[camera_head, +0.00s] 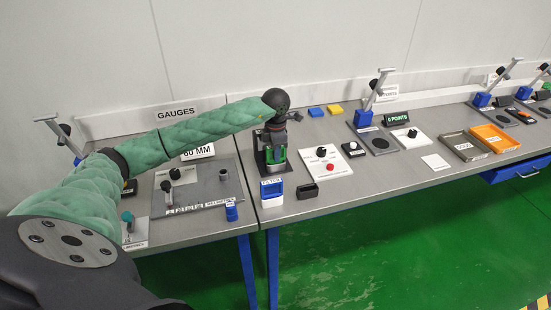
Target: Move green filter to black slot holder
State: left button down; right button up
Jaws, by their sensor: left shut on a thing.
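My left gripper (275,148) reaches in from the left and points down over the bench. It is shut on the green filter (275,157), which shows as a small green patch between dark parts. A dark upright stand (260,150) is right around or behind the gripper; I cannot tell whether the filter touches it. A small black slot holder (308,191) sits at the bench's front edge, below and to the right of the gripper. My right gripper is not in view.
A white panel with a red button and black knob (325,162) lies right of the gripper. A grey gauge plate (200,190) is at left. Blue and yellow blocks (325,111) lie behind. Trays (495,138) are far right. Bare bench lies right of the black holder.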

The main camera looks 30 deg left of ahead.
pick_arm(q)
jog(key=shift+r+p, duration=0.55)
jog(key=shift+r, duration=1.65)
jog(key=shift+r+p, duration=0.4)
jog(key=shift+r, duration=1.55)
